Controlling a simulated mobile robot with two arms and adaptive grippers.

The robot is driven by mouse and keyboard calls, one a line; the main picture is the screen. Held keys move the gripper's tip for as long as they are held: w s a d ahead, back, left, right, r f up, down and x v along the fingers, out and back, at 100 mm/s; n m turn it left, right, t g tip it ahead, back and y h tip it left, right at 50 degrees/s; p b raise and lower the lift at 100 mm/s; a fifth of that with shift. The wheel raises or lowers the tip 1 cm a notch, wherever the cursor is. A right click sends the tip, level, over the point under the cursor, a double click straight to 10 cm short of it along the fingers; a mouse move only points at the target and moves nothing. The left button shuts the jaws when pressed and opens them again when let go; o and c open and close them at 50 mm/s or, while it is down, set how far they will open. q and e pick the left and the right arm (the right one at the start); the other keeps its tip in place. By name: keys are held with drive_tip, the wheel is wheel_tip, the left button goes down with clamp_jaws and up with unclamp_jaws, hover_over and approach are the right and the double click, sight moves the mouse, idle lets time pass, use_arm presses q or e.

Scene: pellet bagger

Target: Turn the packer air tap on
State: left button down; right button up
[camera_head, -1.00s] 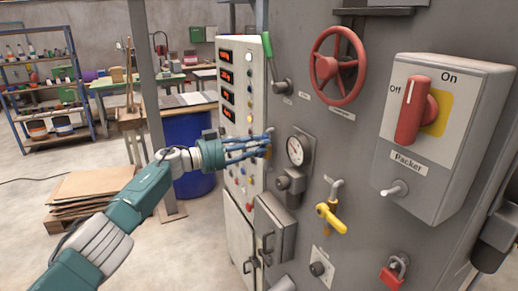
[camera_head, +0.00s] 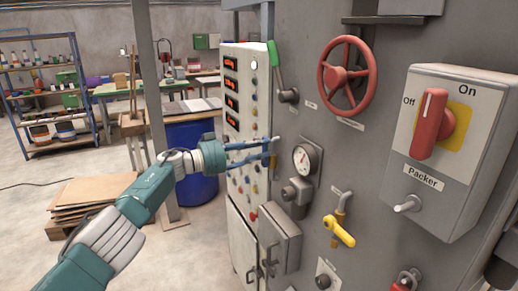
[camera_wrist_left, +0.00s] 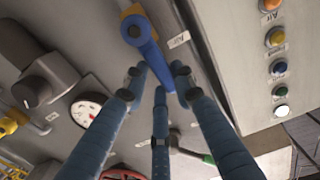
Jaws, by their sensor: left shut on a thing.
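The air tap has a blue lever (camera_wrist_left: 146,40) on a brass-coloured body, beside a label reading "Air" in the left wrist view. In the head view only a small brass-coloured part of the tap (camera_head: 273,161) shows at my fingertips, and my fingers hide most of the lever. My left gripper (camera_head: 268,152) reaches in from the left against the front of the grey machine. In the left wrist view its three blue fingers (camera_wrist_left: 158,82) close around the lower end of the lever. My right gripper is not in view.
Right of the tap are a pressure gauge (camera_head: 303,160), a yellow-handled tap (camera_head: 340,231), a red handwheel (camera_head: 348,76) and the red Packer switch (camera_head: 429,124), turned to Off. A panel of buttons (camera_head: 243,120) stands just left. A blue barrel (camera_head: 192,170) is behind my arm.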

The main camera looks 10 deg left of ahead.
use_arm(q)
drive_tip(key=shift+f, duration=0.1)
drive_tip(key=c, duration=1.4)
unclamp_jaws()
drive_tip(key=shift+a, duration=0.1)
drive_tip(key=shift+s+a, duration=0.25)
drive_tip(key=shift+a, duration=0.25)
drive_tip(key=v, duration=1)
drive_tip(key=shift+s+a, duration=0.2)
drive_tip(key=shift+s, duration=0.1)
